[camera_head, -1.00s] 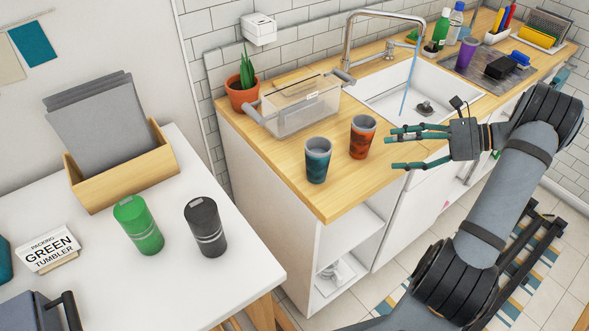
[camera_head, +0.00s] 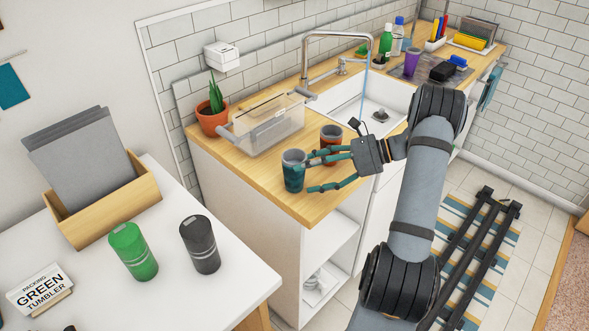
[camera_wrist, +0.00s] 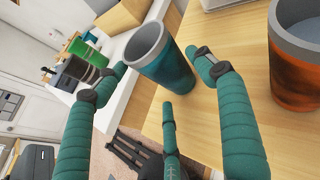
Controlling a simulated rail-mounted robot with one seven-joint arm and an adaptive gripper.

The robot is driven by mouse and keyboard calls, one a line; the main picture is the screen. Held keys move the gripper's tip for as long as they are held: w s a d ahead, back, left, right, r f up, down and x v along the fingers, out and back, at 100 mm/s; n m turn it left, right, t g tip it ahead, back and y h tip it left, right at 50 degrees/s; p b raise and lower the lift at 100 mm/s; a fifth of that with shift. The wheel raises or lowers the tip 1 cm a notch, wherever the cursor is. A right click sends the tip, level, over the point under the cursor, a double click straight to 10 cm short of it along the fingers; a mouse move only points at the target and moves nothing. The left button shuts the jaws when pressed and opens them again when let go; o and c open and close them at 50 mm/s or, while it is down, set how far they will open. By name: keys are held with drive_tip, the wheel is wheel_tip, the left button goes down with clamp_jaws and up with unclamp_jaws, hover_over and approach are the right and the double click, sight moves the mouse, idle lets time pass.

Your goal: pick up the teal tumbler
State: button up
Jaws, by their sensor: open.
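The teal tumbler (camera_head: 293,172) stands upright near the counter's front left corner, with a grey rim. It also shows in the wrist view (camera_wrist: 165,65), between the tips of my fingers. My gripper (camera_head: 318,172) is open, its teal fingers reaching left toward the tumbler at its right side. In the wrist view, one finger of my gripper (camera_wrist: 160,75) is on each side of the tumbler and a third is below it. Whether any finger touches it I cannot tell.
An orange-brown tumbler (camera_head: 331,138) stands close behind my fingers. A clear bin (camera_head: 270,122) and a potted plant (camera_head: 213,118) are farther back. The sink (camera_head: 385,115) is to the right. Green (camera_head: 133,252) and black (camera_head: 201,244) tumblers stand on the white table.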

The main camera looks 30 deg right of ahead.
sight(304, 172)
drive_tip(key=p+x, duration=0.1)
drive_tip(key=x, duration=0.3)
drive_tip(key=shift+a, duration=0.15)
drive_tip(key=shift+c, duration=0.9)
drive_tip(key=shift+w, duration=0.1)
drive_tip(key=c, duration=1)
drive_tip(key=shift+o, duration=0.2)
